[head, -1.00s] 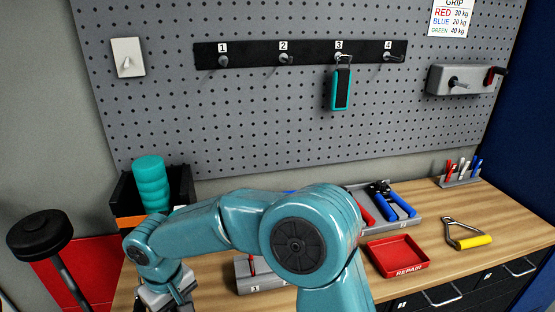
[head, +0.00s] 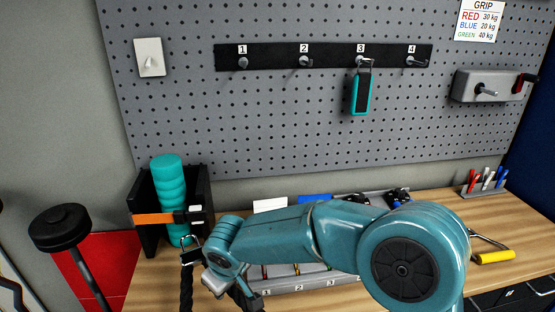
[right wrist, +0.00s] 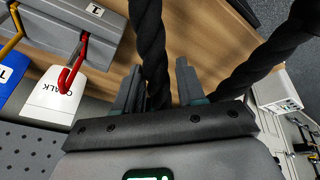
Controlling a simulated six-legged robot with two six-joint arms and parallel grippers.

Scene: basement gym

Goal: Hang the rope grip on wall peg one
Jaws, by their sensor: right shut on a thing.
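Wall peg one (head: 243,63) is under the label 1 at the left end of the black rail; it is empty. The rope grip is a thick black twisted rope (head: 187,285) with a metal ring or clip (head: 190,250) at its top, low on the left in the head view. In the right wrist view two strands of the rope (right wrist: 148,40) show. My right gripper (right wrist: 158,75) is shut on the rope grip, with one strand between its fingers. In the head view its fingertips are mostly hidden. It is below and left of peg one. My left gripper is not in view.
A black holder (head: 203,190) with a teal roller (head: 167,180) stands at the bench's left. A numbered grey rack (head: 300,285) lies behind my arm.

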